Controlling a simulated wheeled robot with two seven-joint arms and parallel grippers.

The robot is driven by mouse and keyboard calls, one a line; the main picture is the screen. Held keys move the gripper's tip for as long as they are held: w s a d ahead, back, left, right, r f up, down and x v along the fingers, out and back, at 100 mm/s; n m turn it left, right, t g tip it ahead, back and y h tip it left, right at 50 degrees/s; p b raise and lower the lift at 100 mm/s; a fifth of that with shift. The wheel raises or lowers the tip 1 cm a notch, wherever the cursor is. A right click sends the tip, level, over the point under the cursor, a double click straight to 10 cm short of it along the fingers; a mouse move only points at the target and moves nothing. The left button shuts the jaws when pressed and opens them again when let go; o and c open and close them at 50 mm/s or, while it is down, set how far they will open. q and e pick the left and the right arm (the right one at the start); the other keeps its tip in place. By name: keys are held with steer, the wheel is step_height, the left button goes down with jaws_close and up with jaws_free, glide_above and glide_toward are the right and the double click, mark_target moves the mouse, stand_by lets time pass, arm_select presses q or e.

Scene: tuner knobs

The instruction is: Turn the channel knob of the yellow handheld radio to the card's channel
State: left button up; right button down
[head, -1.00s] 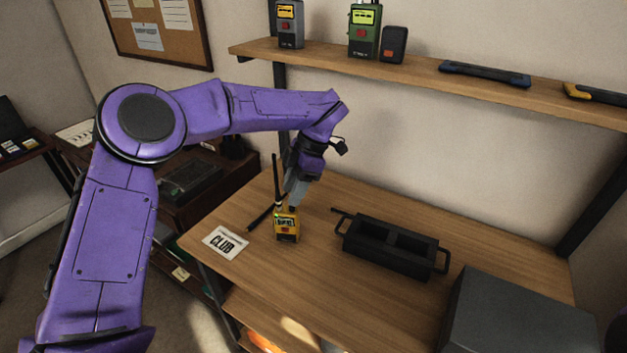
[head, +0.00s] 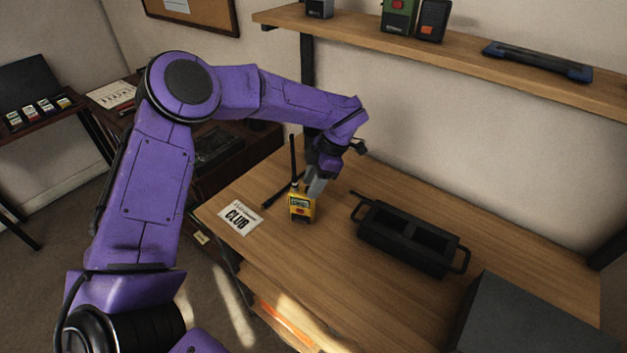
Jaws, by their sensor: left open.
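The yellow handheld radio (head: 302,208) stands upright on the wooden table, with a black antenna, a small display and a red button on its front. A white card (head: 239,219) reading "CLUB" lies on the table just left of it. My left gripper (head: 314,188) points down at the top of the radio, at the right of the antenna. It is open, and its fingers hide the knob area; whether they touch the knob I cannot tell. My right gripper is not in view.
A black two-slot holder with handles (head: 408,238) stands right of the radio. A dark grey box (head: 530,315) fills the table's front right. A thin black rod lies behind the radio. A wall shelf (head: 450,60) above holds other radios. Bare table lies in front of the holder.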

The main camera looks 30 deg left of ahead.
arm_select(q)
steer(key=shift+s+r, duration=0.2)
steer(key=shift+s, duration=0.2)
jaws_close()
steer(key=shift+a, duration=0.1)
steer(key=shift+w, duration=0.15)
steer(key=shift+n, duration=0.4)
steer(key=n+h, duration=0.1)
steer(key=n, duration=0.2)
steer(key=shift+w+a+f+g, duration=0.1)
steer(key=shift+g, duration=0.3)
steer(key=shift+n+h, duration=0.6)
steer(key=shift+n, duration=0.6)
jaws_free()
